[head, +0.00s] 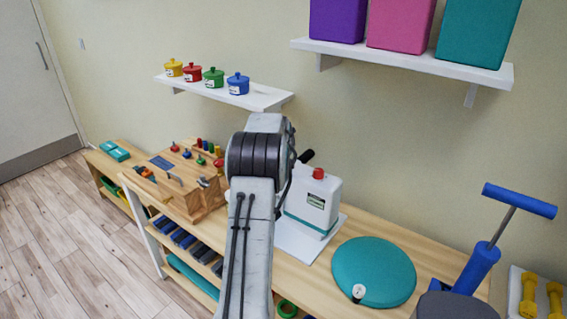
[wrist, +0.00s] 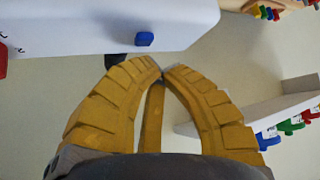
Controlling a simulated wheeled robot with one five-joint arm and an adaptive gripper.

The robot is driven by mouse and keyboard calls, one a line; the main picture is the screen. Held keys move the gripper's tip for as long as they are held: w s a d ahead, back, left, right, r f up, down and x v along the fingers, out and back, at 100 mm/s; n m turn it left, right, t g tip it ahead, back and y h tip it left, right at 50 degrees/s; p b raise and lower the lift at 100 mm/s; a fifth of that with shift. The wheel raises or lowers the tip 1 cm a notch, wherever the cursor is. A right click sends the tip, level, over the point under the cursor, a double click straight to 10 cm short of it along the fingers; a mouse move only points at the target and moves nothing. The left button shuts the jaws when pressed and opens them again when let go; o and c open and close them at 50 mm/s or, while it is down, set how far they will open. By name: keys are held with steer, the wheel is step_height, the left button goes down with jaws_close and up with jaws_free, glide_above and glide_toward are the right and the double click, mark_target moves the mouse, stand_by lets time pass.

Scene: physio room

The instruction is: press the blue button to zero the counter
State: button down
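In the wrist view the white box (wrist: 90,25) fills the upper left. The blue button (wrist: 144,39) sticks out from it near its lower edge; it is hidden in the head view. My gripper (wrist: 162,73) has yellow ribbed fingers with tips together and nothing between them. The tips lie just below the blue button in the picture, apparently apart from it. In the head view my arm hides the gripper.
A wooden block board (head: 185,200) with coloured pegs stands left of my arm. A teal disc cushion (head: 373,271) and a blue pump (head: 480,262) are right. Above are a shelf (head: 262,97) with coloured pots and a higher shelf (head: 400,58) with bins.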

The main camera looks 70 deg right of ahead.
steer(key=shift+f+b, duration=0.95)
steer(key=shift+f, duration=0.05)
stand_by(1.3)
steer(key=shift+r, duration=0.1)
steer(key=shift+r+p, duration=0.6)
steer(key=shift+r, duration=0.25)
steer(key=shift+r, duration=0.1)
steer(key=shift+r+p, duration=1.75)
steer(key=shift+r, duration=0.7)
